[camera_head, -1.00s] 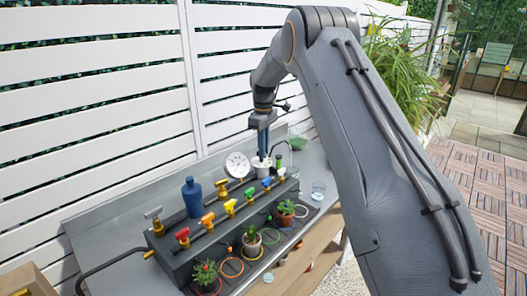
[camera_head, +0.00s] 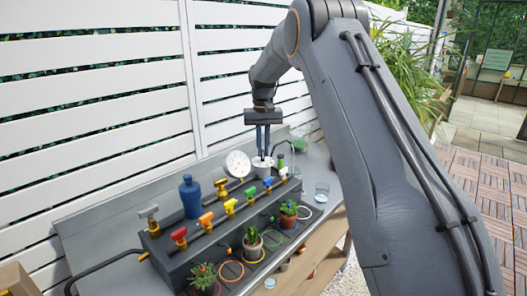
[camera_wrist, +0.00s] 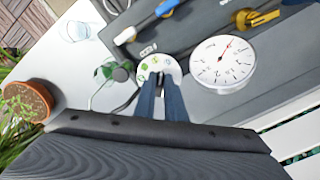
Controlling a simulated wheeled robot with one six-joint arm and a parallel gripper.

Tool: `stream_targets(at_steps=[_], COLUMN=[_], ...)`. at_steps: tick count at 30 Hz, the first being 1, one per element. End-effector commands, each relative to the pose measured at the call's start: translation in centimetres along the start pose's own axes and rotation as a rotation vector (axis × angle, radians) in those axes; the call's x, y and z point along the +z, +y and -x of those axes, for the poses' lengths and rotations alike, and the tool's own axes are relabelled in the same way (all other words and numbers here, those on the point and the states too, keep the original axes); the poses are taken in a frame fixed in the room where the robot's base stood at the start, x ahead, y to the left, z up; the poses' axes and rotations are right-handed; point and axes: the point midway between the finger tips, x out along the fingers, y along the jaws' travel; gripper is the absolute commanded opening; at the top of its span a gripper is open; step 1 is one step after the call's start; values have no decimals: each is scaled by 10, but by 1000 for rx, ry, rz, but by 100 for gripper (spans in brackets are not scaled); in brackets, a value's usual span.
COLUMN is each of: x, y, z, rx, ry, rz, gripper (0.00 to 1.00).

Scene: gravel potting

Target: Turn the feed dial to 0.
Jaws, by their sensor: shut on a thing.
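The feed dial is a round white unit (camera_head: 262,168) at the back right of the grey bench, beside the white gauge. In the wrist view its white face (camera_wrist: 154,63) carries small green marks. My gripper (camera_wrist: 160,82) points down at the dial, with its two blue-grey fingers shut on the knob at its centre. The fingers also meet the dial in the head view (camera_head: 263,157). They hide most of the knob, and I cannot read its setting.
The gauge (camera_head: 238,164) with a red needle stands close left of the dial. Several coloured valve handles (camera_head: 230,207) line the dark manifold in front. A blue bottle (camera_head: 191,197) stands left. Potted plants (camera_head: 252,244) and a glass (camera_head: 321,193) are nearer the front.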

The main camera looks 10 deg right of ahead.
Motion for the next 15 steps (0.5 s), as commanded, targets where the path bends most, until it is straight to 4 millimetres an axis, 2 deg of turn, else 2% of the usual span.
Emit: stream_targets(at_steps=[6,15], x=[-2,-2], y=[-2,-2], z=[1,2], rx=[-1,-1], ry=[5,5], rz=[-165,-309], gripper=[0,0])
